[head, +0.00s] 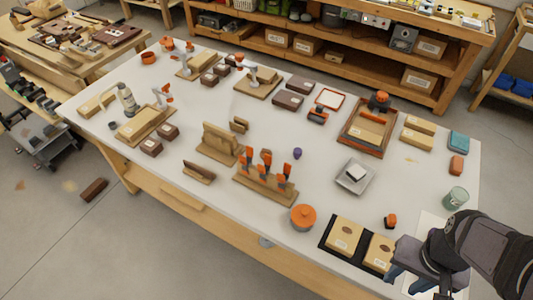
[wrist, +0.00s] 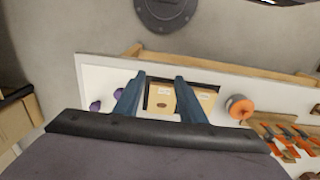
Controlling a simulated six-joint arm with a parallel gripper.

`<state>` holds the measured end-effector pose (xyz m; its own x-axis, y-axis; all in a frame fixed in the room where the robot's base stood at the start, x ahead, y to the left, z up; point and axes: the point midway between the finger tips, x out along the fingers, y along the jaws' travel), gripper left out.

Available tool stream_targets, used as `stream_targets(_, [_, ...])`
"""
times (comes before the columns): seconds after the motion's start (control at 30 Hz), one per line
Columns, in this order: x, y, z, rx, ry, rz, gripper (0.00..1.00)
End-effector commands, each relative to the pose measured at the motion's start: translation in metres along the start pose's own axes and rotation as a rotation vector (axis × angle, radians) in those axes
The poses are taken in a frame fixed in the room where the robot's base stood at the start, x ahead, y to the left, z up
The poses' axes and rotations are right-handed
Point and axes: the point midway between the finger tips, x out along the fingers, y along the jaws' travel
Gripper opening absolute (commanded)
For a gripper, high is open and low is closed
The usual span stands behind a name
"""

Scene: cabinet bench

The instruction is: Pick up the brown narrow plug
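I cannot tell for sure which piece is the brown narrow plug. A small narrow dark brown piece (head: 199,171) lies near the front edge of the bench, left of the middle, in the head view. A small brown piece (head: 239,125) stands further back. My gripper (head: 410,282) is at the front right corner, far from both. In the wrist view its two blue fingers (wrist: 160,78) are apart with nothing held between them. Two tan blocks on a black tray (wrist: 180,101) show beyond the fingers.
A grey pot with an orange lid (head: 303,217), a rack of orange-handled tools (head: 265,188) and a grey square dish (head: 355,176) stand between my gripper and the brown pieces. A green cup (head: 455,198) is behind my arm. Bare bench shows around the dish.

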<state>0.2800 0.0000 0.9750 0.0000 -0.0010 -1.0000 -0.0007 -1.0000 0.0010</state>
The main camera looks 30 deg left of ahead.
Motion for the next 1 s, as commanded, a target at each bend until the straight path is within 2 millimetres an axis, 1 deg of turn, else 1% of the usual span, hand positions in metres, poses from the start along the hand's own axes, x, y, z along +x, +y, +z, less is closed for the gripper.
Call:
stream_targets(0.6, [0.000, 0.000, 0.000, 0.000, 0.000, 0.000, 0.36])
stream_targets(0.73, [0.004, -0.004, -0.004, -0.015, -0.002, -0.011, 0.36])
stream_targets(0.87, [0.015, -0.020, -0.021, -0.076, -0.007, -0.058, 0.36])
stream_targets(0.97, [0.029, -0.044, -0.044, -0.167, -0.006, -0.129, 0.36])
stream_targets(1.0, [0.036, -0.058, -0.057, -0.213, -0.001, -0.167, 0.36])
